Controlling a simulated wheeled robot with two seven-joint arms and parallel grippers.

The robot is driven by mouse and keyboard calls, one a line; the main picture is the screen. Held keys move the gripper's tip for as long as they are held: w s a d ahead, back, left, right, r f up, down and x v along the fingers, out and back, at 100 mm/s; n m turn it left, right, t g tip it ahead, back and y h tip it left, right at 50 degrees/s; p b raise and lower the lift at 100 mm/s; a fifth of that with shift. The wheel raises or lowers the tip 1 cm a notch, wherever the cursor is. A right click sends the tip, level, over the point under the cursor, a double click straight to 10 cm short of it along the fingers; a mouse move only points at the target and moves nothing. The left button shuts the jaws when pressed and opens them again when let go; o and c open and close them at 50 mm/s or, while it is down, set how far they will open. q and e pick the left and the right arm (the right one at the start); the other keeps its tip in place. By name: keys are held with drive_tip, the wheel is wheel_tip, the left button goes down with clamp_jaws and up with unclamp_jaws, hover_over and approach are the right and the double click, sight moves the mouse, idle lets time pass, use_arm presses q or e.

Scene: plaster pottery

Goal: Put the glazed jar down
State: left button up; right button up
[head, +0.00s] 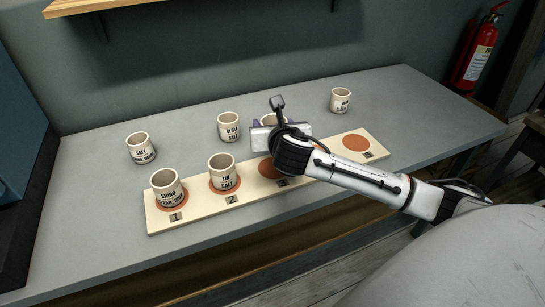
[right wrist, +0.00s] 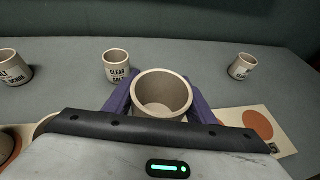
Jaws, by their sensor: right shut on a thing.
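My right gripper (head: 272,122) reaches over the board's third place and is mostly hidden behind its own wrist in the head view. In the right wrist view its purple fingers (right wrist: 160,104) are shut on a cream glazed jar (right wrist: 163,92), one on each side. The jar is upright, mouth up, and looks empty. Its label is hidden, and I cannot tell whether its base touches anything. The pale board (head: 222,207) has numbered reddish discs. Labelled jars stand on place 1 (head: 167,185) and place 2 (head: 223,172). Disc 3 (head: 268,170) is partly covered by my wrist; the right-end disc (head: 356,142) is bare.
A shelf (head: 90,8) hangs above.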

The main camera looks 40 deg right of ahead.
wheel_tip(320, 180, down, 8)
drive_tip(key=shift+r+b, duration=0.1)
drive_tip(key=shift+b, duration=0.3)
drive_tip(key=o, duration=1.1)
drive_tip(key=shift+f, duration=0.2)
drive_tip(key=shift+o, duration=0.2)
drive_tip(key=shift+r, duration=0.15)
drive_tip(key=v, duration=1.2)
drive_tip(key=shift+s+a+p, duration=0.1)
drive_tip(key=shift+p, duration=0.3)
